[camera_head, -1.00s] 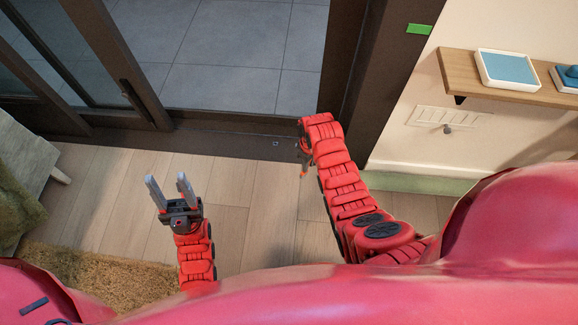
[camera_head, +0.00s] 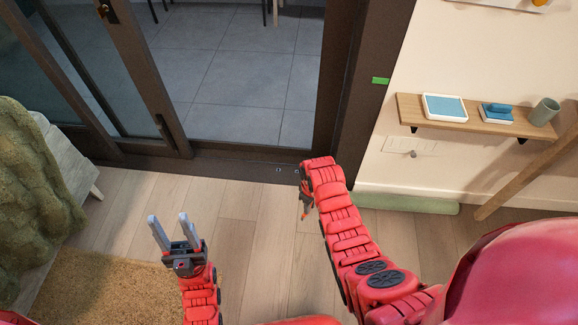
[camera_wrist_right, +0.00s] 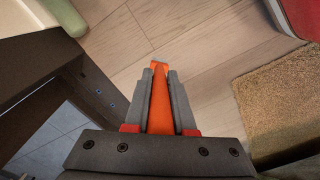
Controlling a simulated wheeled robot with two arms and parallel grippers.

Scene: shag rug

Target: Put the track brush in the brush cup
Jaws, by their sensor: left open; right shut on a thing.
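My right gripper (camera_head: 305,203) points down above the floor by the door sill, in the middle of the head view. In the right wrist view it (camera_wrist_right: 160,75) is shut on an orange handle, which I take for the track brush (camera_wrist_right: 160,98); only a small orange end of the brush (camera_head: 304,214) shows in the head view. A grey-green cup (camera_head: 544,111), likely the brush cup, stands upright at the right end of the wall shelf, well away from the right gripper. My left gripper (camera_head: 168,218) is open and empty above the floor at lower left.
The wooden shelf (camera_head: 465,122) also holds a blue-topped white tray (camera_head: 445,107) and a blue block on a pad (camera_head: 497,113). A wooden pole (camera_head: 530,172) leans below it. A green roll (camera_head: 408,203) lies along the wall. A bench with a green throw (camera_head: 35,165) stands left.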

